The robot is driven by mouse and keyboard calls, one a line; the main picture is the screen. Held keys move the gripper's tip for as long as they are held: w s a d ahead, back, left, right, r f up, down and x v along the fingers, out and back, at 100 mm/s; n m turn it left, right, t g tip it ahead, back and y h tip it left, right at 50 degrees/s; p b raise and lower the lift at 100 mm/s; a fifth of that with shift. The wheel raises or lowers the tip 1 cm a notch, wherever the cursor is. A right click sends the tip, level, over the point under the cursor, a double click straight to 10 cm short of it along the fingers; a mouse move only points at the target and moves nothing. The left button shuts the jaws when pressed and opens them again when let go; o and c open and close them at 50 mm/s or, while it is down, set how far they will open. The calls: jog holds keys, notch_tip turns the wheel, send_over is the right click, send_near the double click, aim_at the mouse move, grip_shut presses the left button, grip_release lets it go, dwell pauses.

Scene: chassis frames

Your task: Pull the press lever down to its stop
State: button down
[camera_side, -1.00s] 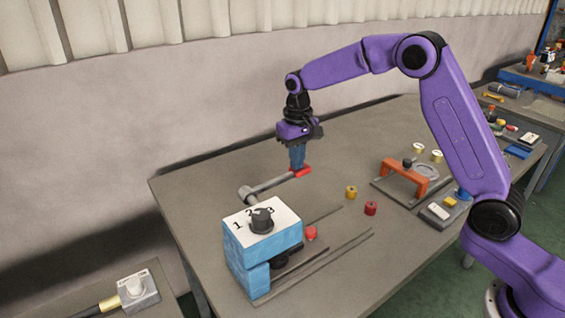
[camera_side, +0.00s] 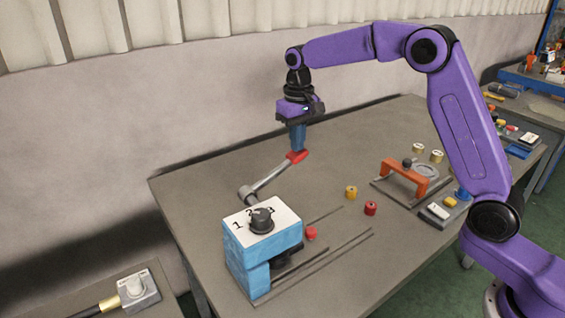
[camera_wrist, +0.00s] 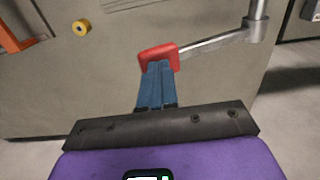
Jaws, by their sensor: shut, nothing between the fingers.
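The blue press (camera_side: 262,252) stands at the table's near left, with a white top marked with numbers and a black knob (camera_side: 262,220). Its lever (camera_side: 268,181) is a grey rod that slants up and right from a grey hub (camera_side: 247,194) to a red grip (camera_side: 297,156). My gripper (camera_side: 298,149) has its blue fingers shut and empty, pointing down with their tips at the red grip. In the wrist view the fingertips (camera_wrist: 159,66) overlap the red grip (camera_wrist: 150,53) and look in contact with it; the exact contact is hidden.
A red button-like piece (camera_side: 311,233) lies beside the press. A yellow cylinder (camera_side: 351,192) and a red cylinder (camera_side: 371,208) stand to the right. An orange handle (camera_side: 403,178) on a plate is further right. The table behind the lever is clear.

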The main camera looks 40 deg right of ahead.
notch_tip(320, 180, up, 7)
jog(key=shift+r, duration=0.2)
dwell(1.1)
jog(key=s+a+f+n, duration=0.2)
jog(key=s+n, duration=0.1)
jog(key=s, duration=0.7)
jog(key=s+a+f+n, duration=0.15)
jog(key=s+n, duration=0.25)
jog(key=s, duration=0.6)
jog(key=s+d+f+n, duration=0.2)
jog(key=s+d+f, duration=0.1)
jog(key=s, duration=0.7)
jog(key=s+d+f+n, duration=0.3)
jog(key=s+d, duration=0.1)
jog(key=s, duration=0.5)
jog(key=shift+s+d+n, duration=0.2)
jog(key=shift+s+n, duration=0.1)
jog(key=shift+s, duration=0.05)
